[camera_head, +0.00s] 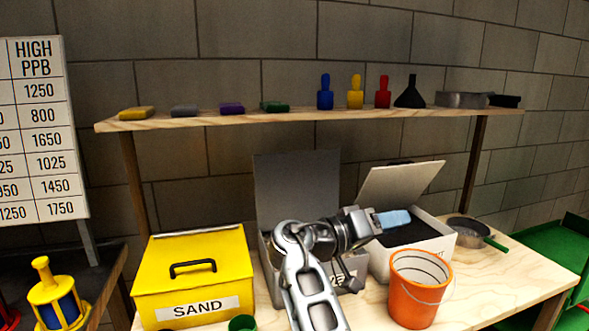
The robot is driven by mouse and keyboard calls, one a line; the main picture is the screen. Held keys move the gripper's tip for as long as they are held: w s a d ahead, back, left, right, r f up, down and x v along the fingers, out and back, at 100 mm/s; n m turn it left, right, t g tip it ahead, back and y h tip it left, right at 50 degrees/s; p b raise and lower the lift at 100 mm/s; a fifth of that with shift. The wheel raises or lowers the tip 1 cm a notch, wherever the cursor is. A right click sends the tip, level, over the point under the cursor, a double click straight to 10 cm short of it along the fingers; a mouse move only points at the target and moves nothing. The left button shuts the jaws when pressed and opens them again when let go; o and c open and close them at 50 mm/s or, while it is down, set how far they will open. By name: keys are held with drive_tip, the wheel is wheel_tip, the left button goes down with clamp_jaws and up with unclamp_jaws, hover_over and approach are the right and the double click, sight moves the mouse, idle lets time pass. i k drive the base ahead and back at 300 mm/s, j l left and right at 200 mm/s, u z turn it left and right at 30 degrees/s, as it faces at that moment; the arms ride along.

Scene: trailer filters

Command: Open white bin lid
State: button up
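The white bin (440,248) stands on the wooden bench right of centre, with dark material visible inside. Its pale lid (402,184) is raised and tilted up at the back, clear of the front rim. My gripper (392,219) is in front of the raised lid, over the left part of the bin opening. A light blue piece shows at its tip; I cannot tell whether it is a finger or something held. The finger gap is not visible. My arm hides part of the grey bin and the white bin's left side.
The grey bin (300,190), left of the white bin, has its lid upright. The yellow SAND bin (195,275) is closed. An orange bucket (416,292) stands in front of the white bin, a pan (468,232) right of it. A shelf (330,115) with small items runs above.

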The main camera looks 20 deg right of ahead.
sight(395, 185)
drive_tip(key=u, duration=0.4)
drive_tip(key=i+l+u, duration=0.1)
drive_tip(key=u, duration=0.7)
drive_tip(key=i+l+u, duration=0.1)
drive_tip(key=u, duration=0.3)
drive_tip(key=i+l+u, duration=0.1)
drive_tip(key=l+u, duration=0.25)
drive_tip(key=l, duration=0.25)
drive_tip(key=l+z, duration=0.15)
drive_tip(key=z, duration=0.25)
drive_tip(key=i+l+z, duration=0.1)
drive_tip(key=z, duration=0.35)
drive_tip(key=l+z, duration=0.1)
drive_tip(key=z, duration=0.3)
drive_tip(key=i+l+z, duration=0.1)
drive_tip(key=z, duration=0.3)
drive_tip(key=i+z, duration=0.1)
drive_tip(key=z, duration=0.35)
